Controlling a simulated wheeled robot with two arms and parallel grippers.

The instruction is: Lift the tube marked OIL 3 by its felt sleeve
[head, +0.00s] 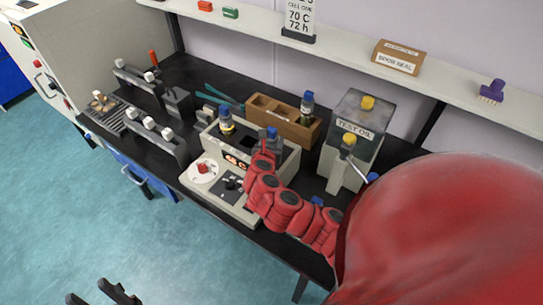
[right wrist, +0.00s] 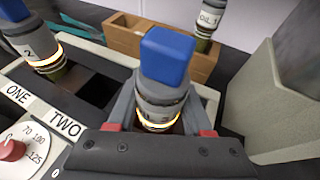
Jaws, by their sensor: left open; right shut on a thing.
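A tube with a blue cap and grey felt sleeve (right wrist: 160,90) stands between the fingers of my right gripper (right wrist: 158,125), in the right wrist view. Its marking is partly hidden, but a 3 seems to show. My right gripper is shut on the sleeve; a bright orange band shows there. In the head view this tube's cap (head: 271,132) shows at the right side of the pale heating block (head: 236,190); its lower end is hidden, so I cannot tell how deep it sits. My left gripper (head: 103,294) is open and empty over the floor at lower left.
A tube marked 2 (right wrist: 38,45) stands in the block, left of the held one. The tube marked OIL 1 (right wrist: 207,20) is in the wooden rack (head: 284,128) behind. A TEST OIL can (head: 352,126) stands close on the right. A shelf (head: 340,55) runs above.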

